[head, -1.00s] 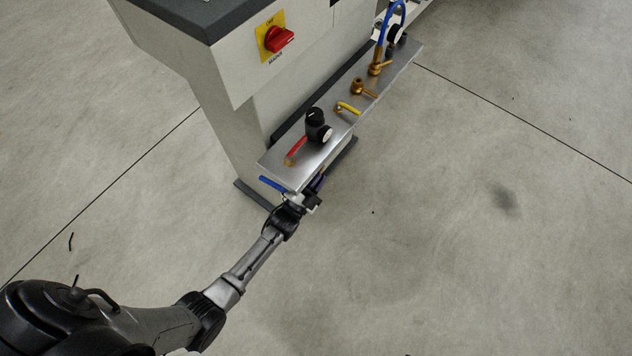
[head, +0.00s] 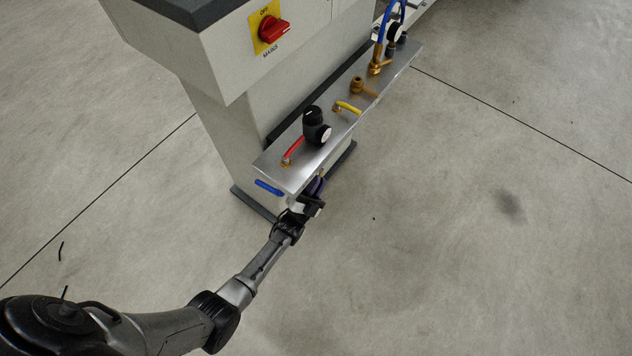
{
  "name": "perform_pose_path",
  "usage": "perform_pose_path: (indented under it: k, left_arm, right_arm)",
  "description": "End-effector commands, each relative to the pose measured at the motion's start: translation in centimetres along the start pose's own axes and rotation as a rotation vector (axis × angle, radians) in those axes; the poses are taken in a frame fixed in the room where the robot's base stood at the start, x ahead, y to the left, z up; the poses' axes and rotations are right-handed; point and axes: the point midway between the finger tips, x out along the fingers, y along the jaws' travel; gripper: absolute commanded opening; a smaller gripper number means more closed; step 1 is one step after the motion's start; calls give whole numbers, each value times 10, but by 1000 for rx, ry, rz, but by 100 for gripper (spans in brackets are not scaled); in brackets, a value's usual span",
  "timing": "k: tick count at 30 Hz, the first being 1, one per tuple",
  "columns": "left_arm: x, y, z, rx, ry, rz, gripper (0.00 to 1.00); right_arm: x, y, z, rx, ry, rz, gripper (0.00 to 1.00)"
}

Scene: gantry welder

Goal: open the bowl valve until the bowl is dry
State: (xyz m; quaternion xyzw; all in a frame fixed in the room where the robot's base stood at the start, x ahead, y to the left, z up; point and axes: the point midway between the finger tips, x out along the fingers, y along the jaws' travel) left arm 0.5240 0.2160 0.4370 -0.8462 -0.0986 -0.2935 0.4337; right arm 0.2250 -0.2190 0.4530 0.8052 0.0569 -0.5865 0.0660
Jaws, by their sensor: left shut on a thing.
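A filter-regulator with a black knob (head: 313,116) and a round gauge stands on the metal shelf (head: 283,170) of the grey machine. Below the shelf's near edge a dark purple bowl (head: 316,186) shows in part. The bowl valve under it is hidden by my gripper. My left gripper (head: 311,203) is directly beneath the bowl, below the shelf's near end. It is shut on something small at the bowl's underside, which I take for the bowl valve. Its fingertips are too small to see clearly. Whether the bowl holds water cannot be seen. My right gripper is not in view.
A red lever (head: 293,149), a yellow lever (head: 348,107) and brass fittings (head: 358,86) sit on the shelf. A blue lever (head: 269,187) sticks out below its left end. A red main switch (head: 272,29) is on the machine. The floor to the right is clear.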

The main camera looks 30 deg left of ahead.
Motion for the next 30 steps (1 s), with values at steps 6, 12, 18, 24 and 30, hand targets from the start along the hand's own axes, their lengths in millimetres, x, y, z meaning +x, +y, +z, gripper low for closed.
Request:
perform_pose_path:
  k: [6, 12, 18, 24, 30]
  left_arm:
    - [-1, 1, 0, 0, -3, 4, 14]
    - [-1, 1, 0, 0, -2, 3, 20]
    - [-6, 0, 0, 0, -2, 3, 20]
    - [-36, -1, 0, 0, -4, 6, 20]
    - [-77, 0, 0, -1, -5, 6, 20]
  right_arm:
    - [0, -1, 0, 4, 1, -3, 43]
    - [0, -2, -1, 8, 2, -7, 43]
    - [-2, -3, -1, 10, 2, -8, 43]
    - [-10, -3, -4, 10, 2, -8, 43]
    - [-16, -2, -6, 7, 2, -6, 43]
